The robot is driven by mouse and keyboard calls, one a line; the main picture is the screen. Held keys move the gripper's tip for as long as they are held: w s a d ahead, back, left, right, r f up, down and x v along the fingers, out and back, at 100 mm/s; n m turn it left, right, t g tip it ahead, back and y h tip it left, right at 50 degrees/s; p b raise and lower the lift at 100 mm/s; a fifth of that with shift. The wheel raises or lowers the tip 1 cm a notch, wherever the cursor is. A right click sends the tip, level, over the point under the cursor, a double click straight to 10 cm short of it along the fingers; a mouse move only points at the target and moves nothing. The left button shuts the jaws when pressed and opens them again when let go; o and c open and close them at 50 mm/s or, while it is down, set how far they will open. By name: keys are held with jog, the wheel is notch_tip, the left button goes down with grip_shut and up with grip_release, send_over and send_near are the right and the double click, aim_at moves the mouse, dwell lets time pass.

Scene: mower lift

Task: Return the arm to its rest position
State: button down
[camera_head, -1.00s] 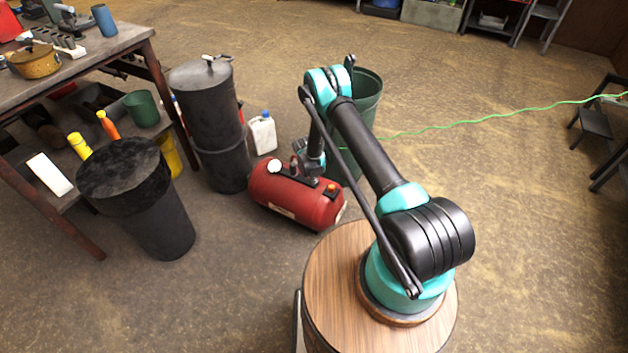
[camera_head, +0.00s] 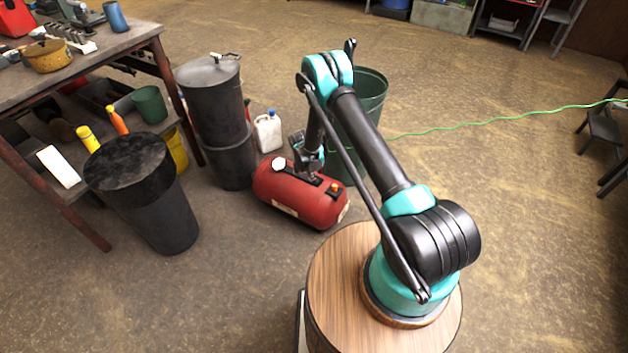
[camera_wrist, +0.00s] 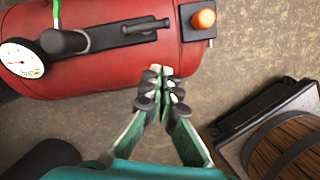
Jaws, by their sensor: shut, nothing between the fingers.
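My arm (camera_head: 370,135) rises from its wooden round base and bends down at the elbow, in the head view. My gripper (camera_wrist: 158,73) shows in the wrist view with its fingertips together and nothing between them. It points toward the red air compressor (camera_wrist: 110,68), with its tips in front of the tank's lower edge in that view. I cannot tell the gap between them. In the head view the compressor (camera_head: 310,205) lies on the floor beyond my base, and the gripper's fingers are too small and hidden to make out there.
A green bin (camera_head: 368,90) stands close behind my forearm. A black drum (camera_head: 215,110), a white jug (camera_head: 268,132) and a dark bin (camera_head: 150,205) stand left. A workbench (camera_head: 100,60) is at far left. A green hose (camera_head: 480,127) crosses right. Floor at right is mostly clear.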

jog(key=shift+d+v, duration=0.15)
jog(key=shift+v, duration=1.35)
jog(key=shift+d+v, duration=0.1)
jog(key=shift+v, duration=1.35)
jog(key=s+d+r+m, duration=0.3)
jog(key=d+r+m, duration=0.15)
jog(key=r, duration=0.55)
jog(key=s+d+r+m+t+y, duration=0.1)
jog(key=s+d+r+m, duration=0.3)
jog(key=r, duration=0.5)
jog(key=s+d+r+m, duration=0.2)
jog(key=d+r+m, duration=0.3)
jog(key=r, duration=0.5)
jog(key=s+d+r+m, duration=0.2)
jog(key=s+d+m, duration=0.1)
jog(key=s, duration=0.5)
jog(key=s+d+r+m+t, duration=0.1)
jog(key=s+d+m, duration=0.3)
jog(key=s, duration=0.4)
jog(key=s+d+r+m+y, duration=0.1)
jog(key=s+d+r+m, duration=0.2)
jog(key=s, duration=0.5)
jog(key=shift+s+d+m+t, duration=0.25)
jog(key=shift+d+m, duration=0.2)
jog(key=shift+m, duration=0.8)
jog(key=shift+r, duration=0.1)
